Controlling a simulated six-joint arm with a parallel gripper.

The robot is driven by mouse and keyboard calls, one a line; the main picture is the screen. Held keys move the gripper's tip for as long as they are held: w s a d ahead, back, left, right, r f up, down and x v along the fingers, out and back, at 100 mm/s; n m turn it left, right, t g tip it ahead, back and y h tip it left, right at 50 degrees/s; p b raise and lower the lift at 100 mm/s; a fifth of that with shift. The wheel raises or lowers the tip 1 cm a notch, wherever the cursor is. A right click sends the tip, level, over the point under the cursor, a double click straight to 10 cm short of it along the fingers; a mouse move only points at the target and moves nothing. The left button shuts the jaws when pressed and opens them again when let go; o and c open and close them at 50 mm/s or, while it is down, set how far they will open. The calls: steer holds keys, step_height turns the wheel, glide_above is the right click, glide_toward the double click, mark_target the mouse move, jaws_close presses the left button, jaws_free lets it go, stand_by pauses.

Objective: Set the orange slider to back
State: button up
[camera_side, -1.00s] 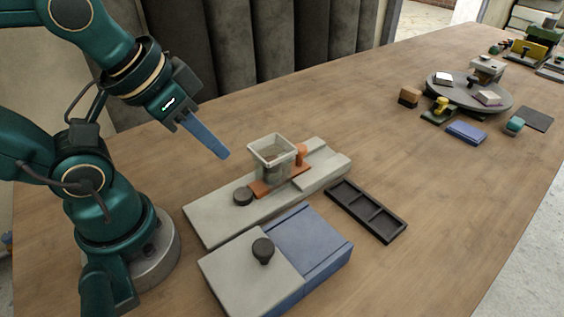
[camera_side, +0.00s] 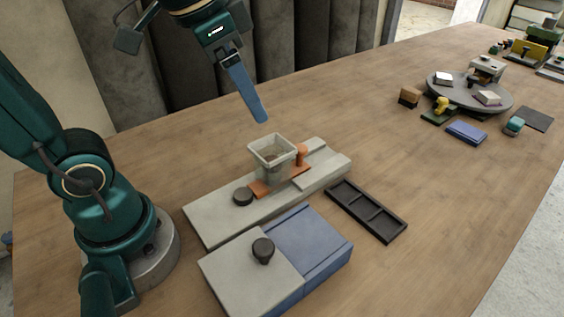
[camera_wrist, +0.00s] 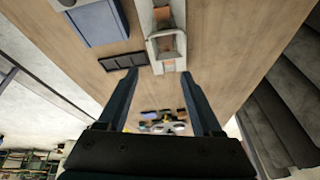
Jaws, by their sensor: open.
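The orange slider (camera_side: 300,174) is a flat orange plate with an upright orange post (camera_side: 301,154), set in a long grey track base (camera_side: 222,215). A translucent grey open-topped cup (camera_side: 272,155) stands over the plate and hides part of it. In the wrist view the slider (camera_wrist: 164,14) shows partly at the top, beside the cup (camera_wrist: 168,46). My gripper (camera_side: 264,120) is in the air just above and behind the cup, pointing down, touching nothing. In the wrist view my gripper's two blue fingers (camera_wrist: 160,100) are wide apart and empty.
A blue box (camera_side: 310,240) with a grey knobbed lid (camera_side: 235,272) lies in front. A black divided tray (camera_side: 366,210) lies right. A grey turntable (camera_side: 465,97) with small items stands far right. The table between is free.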

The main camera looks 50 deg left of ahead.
steer(key=w+f+m+g, duration=0.1)
steer(key=w+f+g, duration=0.1)
steer(key=w, duration=0.6)
steer(key=g, duration=0.2)
glide_above(300, 147)
steer(key=shift+m, duration=0.3)
step_height(300, 147, down, 7)
steer(key=shift+f, duration=2.85)
jaws_close()
steer(key=shift+r, duration=0.1)
